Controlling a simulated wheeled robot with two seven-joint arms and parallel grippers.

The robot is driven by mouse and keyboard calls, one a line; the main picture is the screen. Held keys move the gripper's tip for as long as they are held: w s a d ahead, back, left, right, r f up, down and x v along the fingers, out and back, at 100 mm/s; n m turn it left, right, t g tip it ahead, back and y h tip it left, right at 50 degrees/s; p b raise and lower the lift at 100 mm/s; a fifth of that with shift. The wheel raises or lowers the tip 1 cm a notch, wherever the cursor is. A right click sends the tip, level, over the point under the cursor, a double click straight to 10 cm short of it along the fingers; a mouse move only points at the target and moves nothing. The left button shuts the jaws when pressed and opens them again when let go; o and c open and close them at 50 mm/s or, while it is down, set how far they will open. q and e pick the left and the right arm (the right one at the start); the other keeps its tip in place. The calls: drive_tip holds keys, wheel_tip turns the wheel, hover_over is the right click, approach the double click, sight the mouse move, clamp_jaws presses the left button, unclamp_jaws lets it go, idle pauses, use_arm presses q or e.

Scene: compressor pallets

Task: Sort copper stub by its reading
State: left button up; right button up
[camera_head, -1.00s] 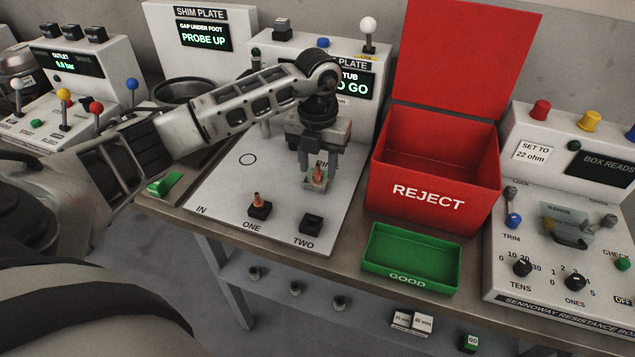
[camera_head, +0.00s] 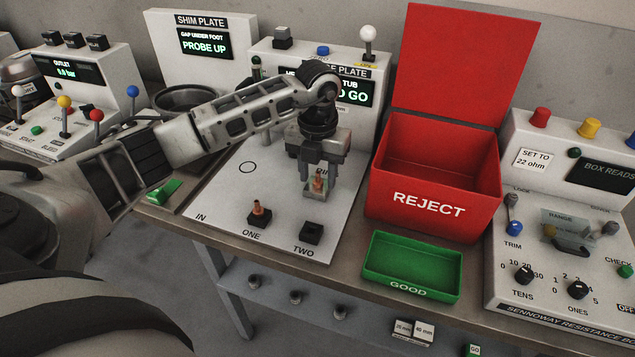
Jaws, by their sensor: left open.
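My left gripper (camera_head: 318,187) points down over the back right of the white measuring plate (camera_head: 275,178). Its fingers are open around a copper stub (camera_head: 319,183) standing in a light holder; I cannot tell whether they touch it. A second copper stub (camera_head: 257,208) stands upright in the black socket marked ONE. The black socket marked TWO (camera_head: 311,233) looks empty. The plate's display (camera_head: 354,91) is partly hidden by my arm; "O GO" shows in green. The red REJECT box (camera_head: 430,204) has its lid up. The green GOOD tray (camera_head: 411,267) is empty. My right gripper is not in view.
The resistance box (camera_head: 560,270), with knobs and levers, stands at the right. The shim plate panel (camera_head: 203,47) reads PROBE UP at the back. A dark bowl (camera_head: 186,97) sits behind my left arm. A lower shelf (camera_head: 295,310) holds small parts.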

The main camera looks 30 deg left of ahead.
sight(318, 172)
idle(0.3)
use_arm(q)
drive_tip(key=shift+c, duration=0.3)
clamp_jaws()
drive_tip(key=shift+r+p, duration=2.3)
drive_tip(key=shift+r, duration=0.75)
